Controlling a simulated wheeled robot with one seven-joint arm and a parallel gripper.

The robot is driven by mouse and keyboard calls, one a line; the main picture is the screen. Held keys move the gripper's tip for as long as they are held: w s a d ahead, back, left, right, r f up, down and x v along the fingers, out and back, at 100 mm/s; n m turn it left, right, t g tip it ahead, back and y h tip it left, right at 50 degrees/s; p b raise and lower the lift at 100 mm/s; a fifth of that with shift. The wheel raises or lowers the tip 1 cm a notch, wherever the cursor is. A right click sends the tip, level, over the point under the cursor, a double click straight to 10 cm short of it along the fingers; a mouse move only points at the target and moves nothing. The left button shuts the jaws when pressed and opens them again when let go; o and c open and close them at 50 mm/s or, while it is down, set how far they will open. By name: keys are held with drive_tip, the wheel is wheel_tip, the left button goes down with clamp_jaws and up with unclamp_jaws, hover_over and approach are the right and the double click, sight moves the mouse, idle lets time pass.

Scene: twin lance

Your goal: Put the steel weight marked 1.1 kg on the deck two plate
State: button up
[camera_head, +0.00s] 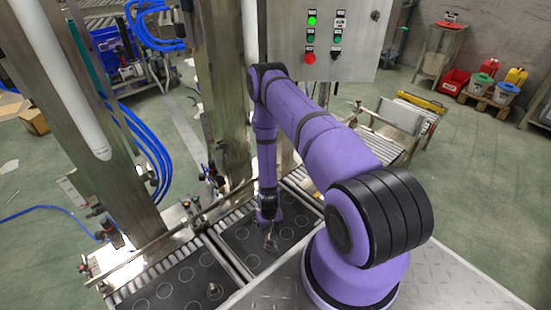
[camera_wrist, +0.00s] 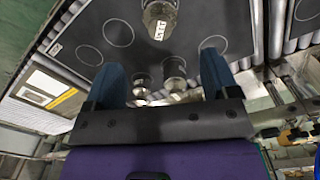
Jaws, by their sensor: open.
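In the head view, my gripper (camera_head: 268,217) hangs over a dark plate with pale circles (camera_head: 243,236), close to a small steel weight (camera_head: 271,243). A second dark circled plate (camera_head: 165,279) at front left bears another steel weight (camera_head: 213,290). In the wrist view, my gripper (camera_wrist: 163,61) is open and empty. A steel weight with a pale marking (camera_wrist: 160,17) stands upright beyond the fingertips; I cannot read its marking surely. Two more steel weights, left (camera_wrist: 141,84) and right (camera_wrist: 176,73), show between the fingers. No deck number is readable.
Metal posts and a rail with rollers (camera_head: 190,228) border the plates. A control box (camera_head: 325,38) with lit buttons hangs above. Blue hoses (camera_head: 150,145) run at left. A bare metal surface (camera_head: 440,280) lies at front right. Red and yellow containers (camera_head: 480,82) stand far right.

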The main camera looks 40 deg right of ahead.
drive_tip(key=w+r+n+t, duration=0.1)
drive_tip(key=w+r, duration=0.4)
drive_tip(key=r, duration=0.6)
drive_tip(key=w+a+r, duration=0.1)
drive_tip(key=w+r, duration=0.3)
drive_tip(key=r, duration=0.7)
drive_tip(key=w+r+n+t, duration=0.1)
drive_tip(key=w+r, duration=0.4)
drive_tip(key=r, duration=0.6)
wheel_tip(320, 180, up, 14)
drive_tip(key=s+a, duration=0.2)
drive_tip(key=a, duration=0.1)
drive_tip(key=s+a+r+n+t, duration=0.15)
drive_tip(key=s+r, duration=0.35)
drive_tip(key=r, duration=0.5)
drive_tip(key=s+a+r, duration=0.3)
drive_tip(key=s+r, duration=0.3)
drive_tip(key=r, duration=0.3)
drive_tip(key=s+a+r+t, duration=0.1)
drive_tip(key=s+r, duration=0.3)
drive_tip(key=s, duration=0.5)
drive_tip(key=s+a+r, duration=0.1)
drive_tip(key=s+r, duration=0.4)
drive_tip(key=s, duration=0.5)
drive_tip(key=shift+s+a+r+n+t, duration=0.15)
drive_tip(key=shift+s+r+n+t, duration=0.15)
drive_tip(key=shift+n+t, duration=0.05)
